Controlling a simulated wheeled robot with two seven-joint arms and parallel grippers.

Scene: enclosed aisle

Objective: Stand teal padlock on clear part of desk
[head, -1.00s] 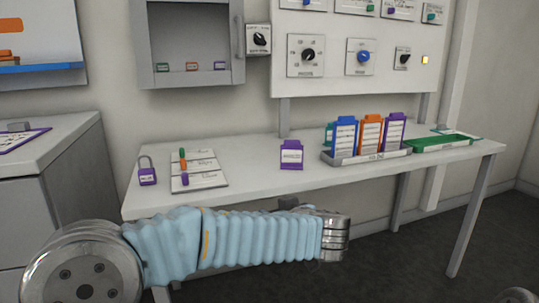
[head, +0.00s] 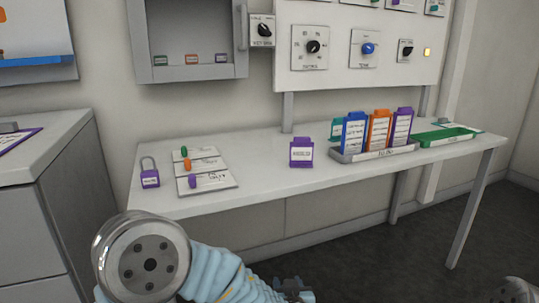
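I cannot pick out a teal padlock for certain. A purple padlock (head: 150,178) with a grey shackle stands upright at the left end of the white desk (head: 262,187). A teal tag (head: 336,129) shows partly behind a blue one in the desk rack. A small teal item (head: 443,121) lies by the green tray, too small to identify. My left arm comes in at the bottom; its dark gripper (head: 293,288) is low in front of the desk, cut by the frame edge, its fingers unclear. My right gripper is not in view.
A purple tag (head: 301,152) stands mid-desk. A grey rack (head: 345,157) and green tray (head: 445,136) occupy the right. Clear desk lies between cards and purple tag. An open wall cabinet (head: 145,45) hangs above.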

